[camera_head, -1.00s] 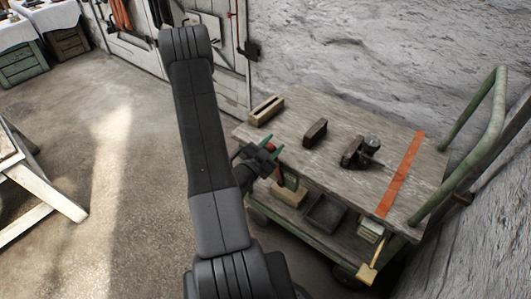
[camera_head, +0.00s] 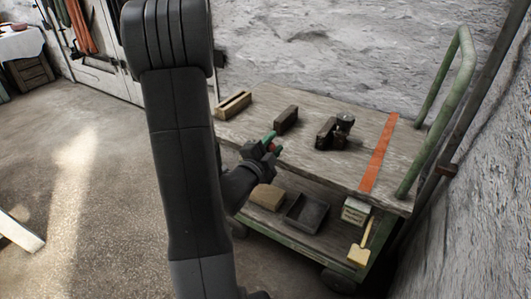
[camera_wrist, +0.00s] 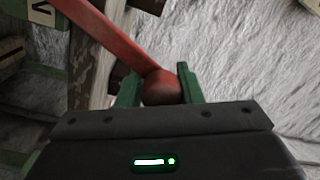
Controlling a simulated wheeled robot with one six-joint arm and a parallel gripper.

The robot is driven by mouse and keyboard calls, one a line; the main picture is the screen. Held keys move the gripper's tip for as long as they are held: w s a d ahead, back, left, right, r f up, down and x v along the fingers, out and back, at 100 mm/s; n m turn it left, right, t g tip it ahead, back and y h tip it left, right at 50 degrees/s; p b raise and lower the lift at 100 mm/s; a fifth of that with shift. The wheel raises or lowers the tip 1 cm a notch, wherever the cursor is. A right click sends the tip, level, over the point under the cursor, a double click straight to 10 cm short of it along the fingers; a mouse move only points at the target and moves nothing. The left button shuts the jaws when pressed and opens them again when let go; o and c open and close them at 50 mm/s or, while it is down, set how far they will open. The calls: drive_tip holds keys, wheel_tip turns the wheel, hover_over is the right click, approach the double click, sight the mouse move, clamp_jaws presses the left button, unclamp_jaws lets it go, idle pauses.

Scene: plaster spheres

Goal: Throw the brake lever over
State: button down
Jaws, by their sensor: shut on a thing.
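The brake lever (camera_wrist: 112,38) is a red bar with a round, worn dark-red knob (camera_wrist: 160,87) at its end. In the wrist view the bar runs from the upper left down to the knob. The green fingers of my gripper (camera_wrist: 158,88) stand on both sides of the knob, shut on it. In the head view my gripper (camera_head: 270,146) is at the front edge of the cart's top, with a bit of red between its fingers. The rest of the lever and its pivot are hidden there.
The cart (camera_head: 320,172) has a green push handle (camera_head: 464,75) at right and an orange strip (camera_head: 380,150). Several dark and wooden blocks stand on top. Its lower shelf holds a wooden block (camera_head: 267,196) and a dark tray (camera_head: 306,210). Open floor lies left.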

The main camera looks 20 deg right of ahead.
drive_tip(key=shift+s+d+f+m+b, duration=0.45)
drive_tip(key=shift+s+m+b, duration=0.15)
drive_tip(key=shift+b, duration=0.55)
drive_tip(key=c, duration=1.1)
unclamp_jaws()
drive_tip(key=shift+o, duration=0.2)
drive_tip(key=v, duration=1.3)
drive_tip(key=shift+s+a, duration=0.25)
drive_tip(key=shift+a, duration=0.05)
drive_tip(key=x, duration=1.3)
drive_tip(key=shift+w+d, duration=0.2)
drive_tip(key=shift+d, duration=0.15)
drive_tip(key=shift+a, duration=0.1)
